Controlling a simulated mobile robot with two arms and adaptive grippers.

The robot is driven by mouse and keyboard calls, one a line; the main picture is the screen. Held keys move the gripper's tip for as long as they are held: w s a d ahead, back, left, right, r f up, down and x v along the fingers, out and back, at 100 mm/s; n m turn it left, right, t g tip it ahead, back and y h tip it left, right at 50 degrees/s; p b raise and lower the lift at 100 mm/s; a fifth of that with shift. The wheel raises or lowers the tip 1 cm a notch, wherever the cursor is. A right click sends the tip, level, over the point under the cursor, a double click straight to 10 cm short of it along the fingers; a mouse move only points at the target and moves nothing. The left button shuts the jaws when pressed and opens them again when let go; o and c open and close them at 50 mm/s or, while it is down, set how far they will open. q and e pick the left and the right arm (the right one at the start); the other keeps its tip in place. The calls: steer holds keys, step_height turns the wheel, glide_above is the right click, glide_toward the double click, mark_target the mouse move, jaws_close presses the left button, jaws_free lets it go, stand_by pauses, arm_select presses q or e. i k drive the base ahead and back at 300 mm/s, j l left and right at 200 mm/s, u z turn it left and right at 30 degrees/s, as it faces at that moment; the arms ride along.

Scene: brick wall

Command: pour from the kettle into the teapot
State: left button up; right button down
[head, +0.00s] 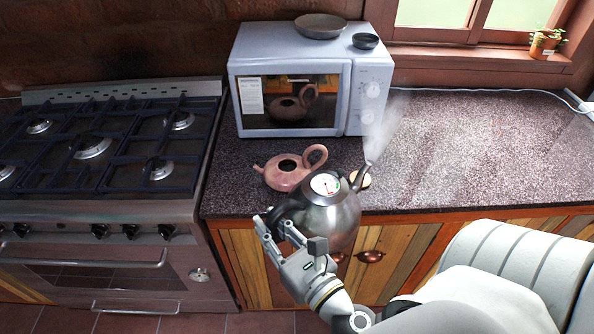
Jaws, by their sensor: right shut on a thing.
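The steel kettle (334,212) has a round gauge on top and a dark spout pointing up and to the right, with steam rising from it. My right gripper (277,222) is at the kettle's left side, shut on its dark handle. The kettle looks upright and hangs in front of the counter's edge. The pinkish clay teapot (284,177) stands open-topped on the counter behind and left of the kettle. Its spout points left and its looped handle is on the right. The left gripper does not show.
A microwave (310,80) stands behind the teapot, with a pan (320,26) and a small bowl (365,41) on top. A small round lid-like thing (361,179) lies partly hidden behind the kettle's spout. A gas stove (106,150) is at left. The counter (470,150) at right is clear.

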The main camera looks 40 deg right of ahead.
mark_target(282, 172)
steer(key=z, duration=0.95)
steer(key=i+j+z, duration=0.45)
